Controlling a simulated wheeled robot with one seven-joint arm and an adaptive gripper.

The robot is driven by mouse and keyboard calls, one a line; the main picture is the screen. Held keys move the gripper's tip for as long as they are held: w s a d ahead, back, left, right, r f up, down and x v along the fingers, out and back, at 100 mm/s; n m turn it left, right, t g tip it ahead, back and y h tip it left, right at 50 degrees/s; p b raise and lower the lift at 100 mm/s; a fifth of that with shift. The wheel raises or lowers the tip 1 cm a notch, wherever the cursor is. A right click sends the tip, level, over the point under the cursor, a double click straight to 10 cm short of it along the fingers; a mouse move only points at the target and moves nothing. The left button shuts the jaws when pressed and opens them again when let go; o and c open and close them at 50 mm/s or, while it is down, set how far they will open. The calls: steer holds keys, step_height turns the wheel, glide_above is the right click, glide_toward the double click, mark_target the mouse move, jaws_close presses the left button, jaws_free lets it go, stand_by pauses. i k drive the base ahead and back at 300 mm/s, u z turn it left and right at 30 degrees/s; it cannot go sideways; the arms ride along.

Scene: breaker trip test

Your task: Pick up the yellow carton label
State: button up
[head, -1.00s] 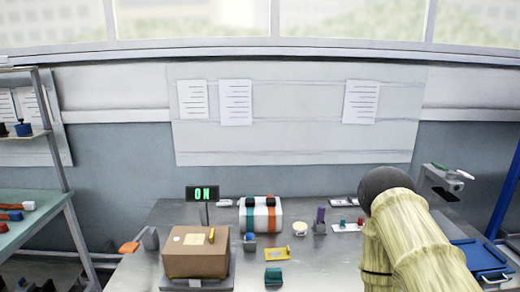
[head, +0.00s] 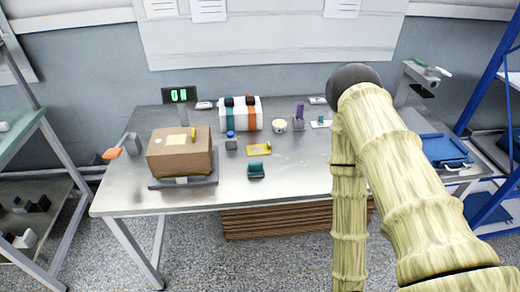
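A small flat yellow piece (head: 259,149) lies on the metal workbench (head: 300,178), right of the carton. It looks like a label or tag with a pale spot on it, too small to read. The brown carton (head: 180,159) stands on a dark flat base at the bench's left. On its top are a pale yellowish patch (head: 177,140) and a small upright yellow item (head: 193,133). I cannot tell for sure which of these is the carton label. My arm, in a pale ribbed cover, fills the right side; my gripper is out of view.
A green display (head: 180,94) reading ON stands behind the carton. A white box with teal and orange bands (head: 240,114), a blue-topped block (head: 231,141), a teal block (head: 256,170) and a purple-topped holder (head: 299,118) stand nearby. A blue tray (head: 444,150) is at right. The bench front middle is clear.

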mark_target(259, 150)
steer(key=k, duration=0.5)
steer(key=z, duration=1.05)
steer(key=i, duration=1)
steer(key=u, duration=0.9)
